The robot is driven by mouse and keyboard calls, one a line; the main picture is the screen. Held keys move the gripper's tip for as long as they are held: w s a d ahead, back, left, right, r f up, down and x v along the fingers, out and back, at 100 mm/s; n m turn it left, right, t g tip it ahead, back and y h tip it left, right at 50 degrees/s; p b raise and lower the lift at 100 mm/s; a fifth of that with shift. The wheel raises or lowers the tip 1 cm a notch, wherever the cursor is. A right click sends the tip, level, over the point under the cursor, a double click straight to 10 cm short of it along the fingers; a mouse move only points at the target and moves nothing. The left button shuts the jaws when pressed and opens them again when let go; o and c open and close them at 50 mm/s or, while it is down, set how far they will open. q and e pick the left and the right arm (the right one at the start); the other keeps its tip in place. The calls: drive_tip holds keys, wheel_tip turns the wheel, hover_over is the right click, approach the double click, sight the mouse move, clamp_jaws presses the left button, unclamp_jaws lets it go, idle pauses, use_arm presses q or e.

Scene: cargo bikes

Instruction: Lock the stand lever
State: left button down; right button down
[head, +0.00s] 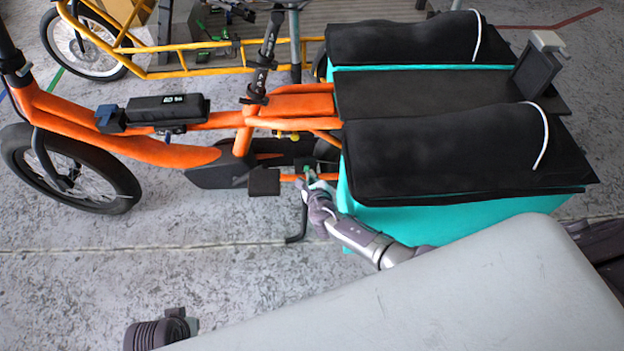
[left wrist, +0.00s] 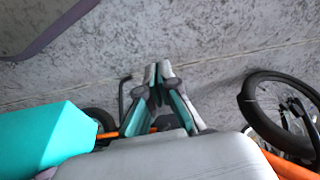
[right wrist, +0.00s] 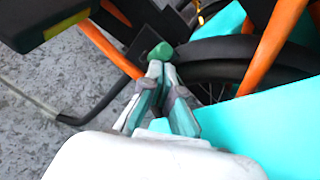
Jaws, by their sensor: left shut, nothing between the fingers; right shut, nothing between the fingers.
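The stand lever has a green knob (right wrist: 160,53), seen right at the fingertips in the right wrist view; it shows as a small green spot (head: 307,171) in the head view. My right gripper (head: 312,184) is shut and empty, with its tips (right wrist: 160,70) close to the knob; I cannot tell whether they touch. The dark stand leg (head: 300,222) reaches down to the floor under the orange bike (head: 165,150). My left gripper (left wrist: 158,72) is shut and empty in the left wrist view, and outside the head view.
The bike's teal cargo box (head: 400,215) with black covers stands right of the lever. A black pedal (head: 264,182) sits just left of the lever. A yellow bike (head: 185,50) stands behind. The grey floor (head: 210,280) in front is clear.

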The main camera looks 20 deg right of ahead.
use_arm(q)
drive_tip(key=f, duration=0.2)
drive_tip(key=shift+s+f, duration=0.2)
drive_tip(key=shift+f, duration=0.15)
use_arm(e)
drive_tip(key=shift+w+d+r, duration=0.2)
drive_tip(key=shift+w+r, duration=0.35)
drive_tip(key=shift+r, duration=0.1)
drive_tip(key=f+v, duration=0.1)
drive_tip(key=v, duration=1.1)
drive_tip(key=shift+s, duration=0.55)
drive_tip(key=shift+a, duration=0.1)
